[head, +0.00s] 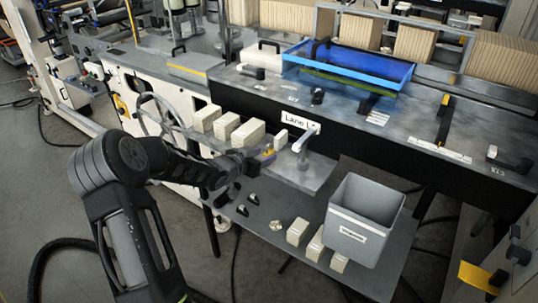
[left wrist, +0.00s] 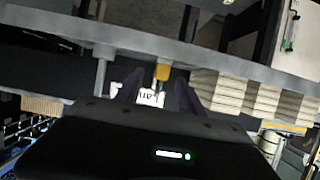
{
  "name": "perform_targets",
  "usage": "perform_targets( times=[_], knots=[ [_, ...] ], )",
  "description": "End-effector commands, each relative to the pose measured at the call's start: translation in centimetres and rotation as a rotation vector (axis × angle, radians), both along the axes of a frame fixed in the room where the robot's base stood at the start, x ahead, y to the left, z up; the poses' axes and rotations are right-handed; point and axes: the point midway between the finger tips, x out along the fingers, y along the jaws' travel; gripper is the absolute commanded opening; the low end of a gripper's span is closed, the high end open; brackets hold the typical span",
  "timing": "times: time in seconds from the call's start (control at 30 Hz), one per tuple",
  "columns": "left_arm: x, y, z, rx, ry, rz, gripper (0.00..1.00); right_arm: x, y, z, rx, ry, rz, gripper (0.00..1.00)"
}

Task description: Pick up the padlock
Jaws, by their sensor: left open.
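A small yellow object, likely the padlock (head: 268,151), sits on the grey ledge (head: 300,176) by the Lane sign. It also shows in the left wrist view (left wrist: 162,72), between my two dark fingers and beyond them. My left gripper (head: 256,160) reaches in from the left, close to the yellow object. Its jaws (left wrist: 157,90) are open with nothing clearly held. Whether a finger touches the object I cannot tell. My right gripper is not in view.
Several cream boxes (head: 248,133) stand on the ledge left of the padlock. A white Lane sign (head: 299,122) and a grey bracket (head: 305,139) are beside it. Below, a shelf holds a grey bin (head: 362,238) and small boxes (head: 297,231). A blue tray (head: 350,83) lies behind.

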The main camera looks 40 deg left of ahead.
Motion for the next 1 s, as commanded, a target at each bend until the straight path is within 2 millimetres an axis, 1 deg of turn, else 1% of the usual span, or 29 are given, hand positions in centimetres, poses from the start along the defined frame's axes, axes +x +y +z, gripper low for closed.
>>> perform_targets(
  times=[0.1, 0.2, 0.3, 0.93, 1.0],
  knots=[
    [1.5, 0.0, -0.5, -0.004, -0.001, 0.0, 0.45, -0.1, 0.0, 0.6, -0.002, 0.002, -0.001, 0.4],
    [2.9, 0.1, -1.1, -0.003, -0.001, -0.001, 0.45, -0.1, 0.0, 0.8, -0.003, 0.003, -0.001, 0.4],
    [3.7, 0.2, -1.6, -0.001, -0.001, -0.001, 0.45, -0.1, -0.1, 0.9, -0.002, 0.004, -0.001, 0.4],
    [3.9, 0.2, -1.7, 0.0, -0.001, 0.0, 0.45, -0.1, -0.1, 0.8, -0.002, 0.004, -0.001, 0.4],
    [3.9, 0.2, -1.7, 0.0, -0.001, 0.0, 0.41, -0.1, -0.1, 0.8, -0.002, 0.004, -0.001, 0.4]
  ],
)
